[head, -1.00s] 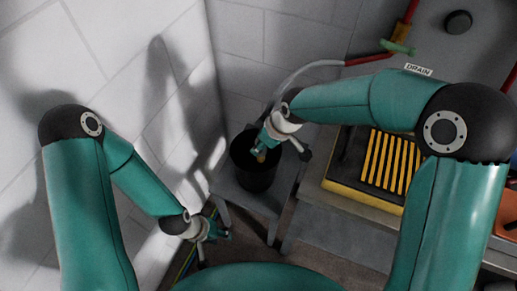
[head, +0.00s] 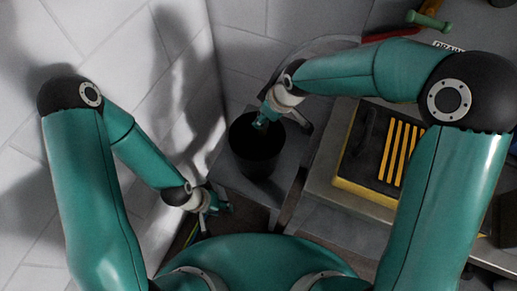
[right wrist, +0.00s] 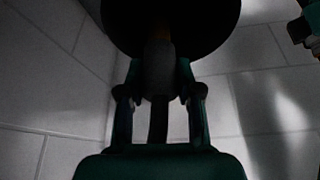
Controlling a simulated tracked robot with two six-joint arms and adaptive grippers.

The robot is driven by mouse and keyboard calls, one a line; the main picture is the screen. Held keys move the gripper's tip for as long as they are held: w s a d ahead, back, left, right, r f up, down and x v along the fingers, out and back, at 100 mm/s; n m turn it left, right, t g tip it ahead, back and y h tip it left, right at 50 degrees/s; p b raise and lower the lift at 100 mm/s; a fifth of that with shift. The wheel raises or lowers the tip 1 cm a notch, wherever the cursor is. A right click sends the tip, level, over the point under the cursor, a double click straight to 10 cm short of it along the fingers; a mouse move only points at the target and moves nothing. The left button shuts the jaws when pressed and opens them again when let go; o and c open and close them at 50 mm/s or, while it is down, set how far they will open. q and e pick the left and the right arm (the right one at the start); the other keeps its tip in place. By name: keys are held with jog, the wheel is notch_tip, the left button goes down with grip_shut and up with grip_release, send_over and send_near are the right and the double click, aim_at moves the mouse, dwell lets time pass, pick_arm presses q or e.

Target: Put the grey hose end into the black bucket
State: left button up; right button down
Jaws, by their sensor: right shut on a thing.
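The black bucket (head: 257,165) stands upright on a small grey stand in the head view. In the right wrist view its dark round shape (right wrist: 205,28) fills the top. My right gripper (head: 262,122) points down at the bucket's mouth. In the right wrist view its two fingers (right wrist: 158,98) are shut on the grey hose end (right wrist: 158,68), whose brownish tip shows dimly against the bucket's dark opening. How deep the tip sits is too dark to tell. My left gripper (head: 220,207) is apart, low and left of the bucket; its finger state is unclear.
The grey stand (head: 232,180) sits close to the tiled wall (head: 120,50). A bench (head: 340,200) with a black and yellow slotted unit (head: 392,150) is to the right. A green handle (head: 428,20) and red pipe (head: 385,36) are at the back. The grey hose (head: 318,44) arcs behind my right arm.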

aim_at(263, 128)
jog(key=shift+f+b, duration=1.45)
jog(key=shift+f, duration=1.05)
jog(key=c, duration=0.7)
grip_release()
notch_tip(263, 128, up, 10)
